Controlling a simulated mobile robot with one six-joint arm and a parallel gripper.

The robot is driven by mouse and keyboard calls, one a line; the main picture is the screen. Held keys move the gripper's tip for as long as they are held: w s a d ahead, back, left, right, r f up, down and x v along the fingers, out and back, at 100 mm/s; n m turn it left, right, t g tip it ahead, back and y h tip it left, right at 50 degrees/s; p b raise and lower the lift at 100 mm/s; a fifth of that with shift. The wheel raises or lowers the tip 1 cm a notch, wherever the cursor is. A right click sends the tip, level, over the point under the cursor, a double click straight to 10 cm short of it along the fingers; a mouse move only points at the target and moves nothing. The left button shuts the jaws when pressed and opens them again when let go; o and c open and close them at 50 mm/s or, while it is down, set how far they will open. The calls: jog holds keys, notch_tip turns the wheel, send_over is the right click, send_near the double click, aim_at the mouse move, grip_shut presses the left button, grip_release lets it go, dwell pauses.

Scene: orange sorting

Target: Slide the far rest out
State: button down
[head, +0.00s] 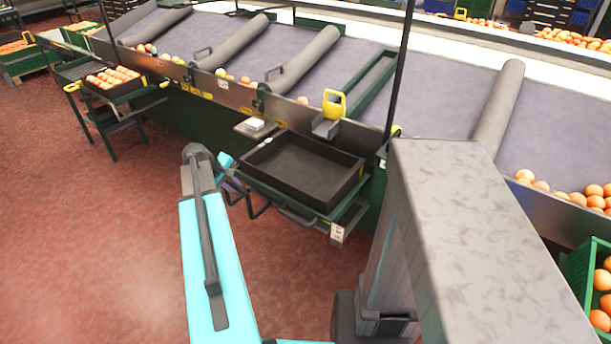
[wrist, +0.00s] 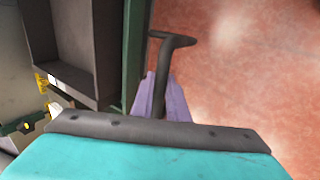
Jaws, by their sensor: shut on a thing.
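A black, empty tray (head: 305,168) sits on a green stand (head: 282,200) in front of the conveyor. A dark bent metal bar, the far rest (head: 258,208), sticks out from the left part of the stand's front. My gripper (head: 236,186) is beside the tray's left front corner, partly hidden by my arm. In the wrist view its purple fingers (wrist: 161,85) are shut on the dark bar of the rest (wrist: 165,55), whose crosswise end shows beyond them. The tray (wrist: 72,45) and a green stand edge show left of it.
A second grey bar (head: 300,216) is under the stand's right part. A tray of oranges (head: 113,78) stands on another stand at left. The red floor in front is clear.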

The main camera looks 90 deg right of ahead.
jog(key=w+a, duration=0.5)
jog(key=a, duration=0.4)
jog(key=shift+w+p, duration=0.35)
jog(key=shift+p, duration=0.1)
jog(key=c, duration=1.4)
grip_release()
jog(key=shift+o, duration=0.2)
dwell(0.4)
notch_tip(320, 180, up, 7)
jog(key=p, duration=0.5)
dwell(0.7)
dwell(0.5)
